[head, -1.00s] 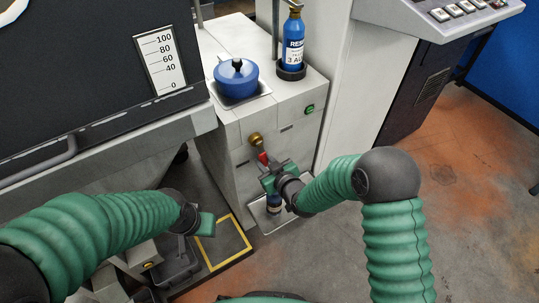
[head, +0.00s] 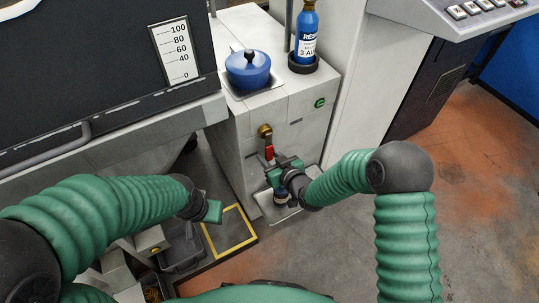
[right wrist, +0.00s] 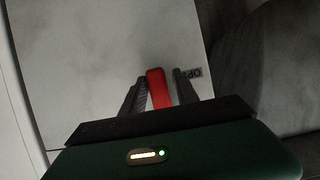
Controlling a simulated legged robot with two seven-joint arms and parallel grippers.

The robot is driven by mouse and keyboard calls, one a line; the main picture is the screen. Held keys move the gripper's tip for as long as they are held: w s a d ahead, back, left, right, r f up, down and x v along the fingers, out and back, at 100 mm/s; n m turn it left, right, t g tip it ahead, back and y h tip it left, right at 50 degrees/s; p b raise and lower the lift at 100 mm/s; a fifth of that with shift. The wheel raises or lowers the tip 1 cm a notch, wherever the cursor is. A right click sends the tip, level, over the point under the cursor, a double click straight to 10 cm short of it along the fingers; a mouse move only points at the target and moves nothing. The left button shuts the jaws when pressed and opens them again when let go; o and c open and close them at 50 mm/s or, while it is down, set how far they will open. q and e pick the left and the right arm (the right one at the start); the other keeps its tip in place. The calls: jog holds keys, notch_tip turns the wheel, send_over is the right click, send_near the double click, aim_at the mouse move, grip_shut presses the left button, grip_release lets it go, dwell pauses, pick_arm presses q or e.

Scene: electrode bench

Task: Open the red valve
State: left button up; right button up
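The red valve handle (head: 269,152) hangs down below a brass fitting (head: 265,131) on the front of the pale cabinet. My right gripper (head: 278,163) is at the handle, with its fingers on either side of it. In the right wrist view the red handle (right wrist: 158,88) stands between the two dark fingertips (right wrist: 160,80). The fingers look apart, with narrow gaps beside the handle; contact is not clear. Part of a printed label (right wrist: 191,73) shows beside the right finger. My left gripper (head: 212,211) is low at the left, away from the valve; its finger opening is not clear.
A blue lidded pot (head: 248,69) and a blue bottle (head: 306,35) in a black holder stand on the cabinet. A small bottle on a tray (head: 276,215) is below my right gripper, partly hidden. A yellow-edged floor square (head: 237,251) lies near my left gripper.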

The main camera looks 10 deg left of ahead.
jog(key=shift+o, duration=0.6)
jog(key=shift+w+r, duration=0.1)
jog(key=shift+r, duration=0.05)
jog(key=shift+s+d+r, duration=0.2)
jog(key=p+v, duration=0.4)
jog(key=v, duration=1.2)
jog(key=shift+p, duration=0.4)
jog(key=shift+s+f, duration=0.1)
